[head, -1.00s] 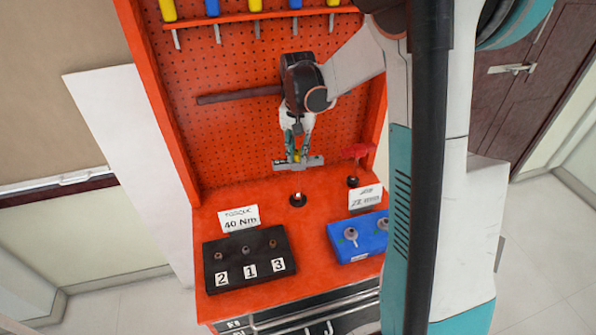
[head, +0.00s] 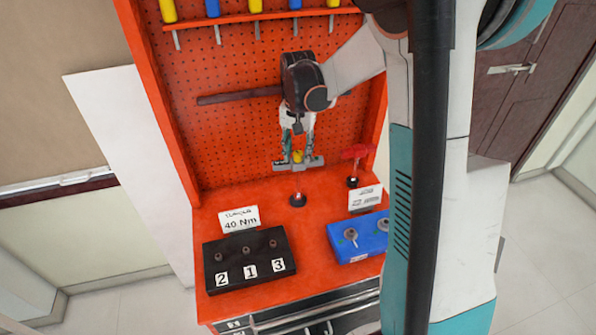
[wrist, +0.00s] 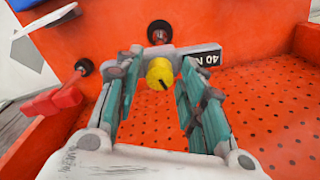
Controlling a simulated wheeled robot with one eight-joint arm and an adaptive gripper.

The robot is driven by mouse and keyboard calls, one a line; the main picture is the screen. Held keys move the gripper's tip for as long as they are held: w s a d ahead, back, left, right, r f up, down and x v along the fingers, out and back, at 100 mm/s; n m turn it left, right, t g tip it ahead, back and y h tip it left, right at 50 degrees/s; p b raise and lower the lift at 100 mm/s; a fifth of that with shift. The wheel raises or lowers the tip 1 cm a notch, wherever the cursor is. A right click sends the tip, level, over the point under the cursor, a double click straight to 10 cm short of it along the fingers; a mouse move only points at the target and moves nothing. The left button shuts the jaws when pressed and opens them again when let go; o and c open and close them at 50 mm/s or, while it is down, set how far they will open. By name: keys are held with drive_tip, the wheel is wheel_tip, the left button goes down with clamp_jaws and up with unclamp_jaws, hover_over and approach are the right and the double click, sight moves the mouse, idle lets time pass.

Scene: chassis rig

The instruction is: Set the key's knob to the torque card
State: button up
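The key (head: 314,162) is a grey bar with a yellow knob (head: 298,156) at its middle. It is above a dark round stand (head: 298,199) at the back of the bench. In the wrist view the yellow knob (wrist: 160,73) carries a black mark, and a dark plate (wrist: 203,58) on the key's bar (wrist: 187,50) reads "40 N", upside down. The torque card (head: 239,219) reads "40 Nm". My gripper (head: 297,150) is at the knob; in the wrist view my gripper's fingers (wrist: 165,85) are apart on both sides of it, with gaps.
A black block (head: 232,278) with several bolts, numbered 2, 1, 3, stands front left. A blue tray (head: 354,255) with sockets is at right, behind it a second card (head: 365,197). A red-handled tool (head: 356,152) stands right of the key. The pegboard (head: 230,130) rises behind.

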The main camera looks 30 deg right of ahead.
drive_tip(key=shift+r+p, duration=1.75)
drive_tip(key=shift+r, duration=1.1)
drive_tip(key=shift+s+a+r, duration=0.2)
drive_tip(key=shift+r, duration=0.1)
drive_tip(key=s+a+r+n+t+b, duration=0.2)
drive_tip(key=s+a+r+n+t, duration=0.15)
drive_tip(key=s+a+r, duration=0.5)
drive_tip(key=s+a+f+n+t+b, duration=0.2)
drive_tip(key=s+a+f+n+t, duration=0.1)
drive_tip(key=s, duration=1)
drive_tip(key=shift+s+n+t, duration=0.15)
drive_tip(key=shift+n+t, duration=0.2)
drive_tip(key=shift+n, duration=0.5)
drive_tip(key=shift+f, duration=0.1)
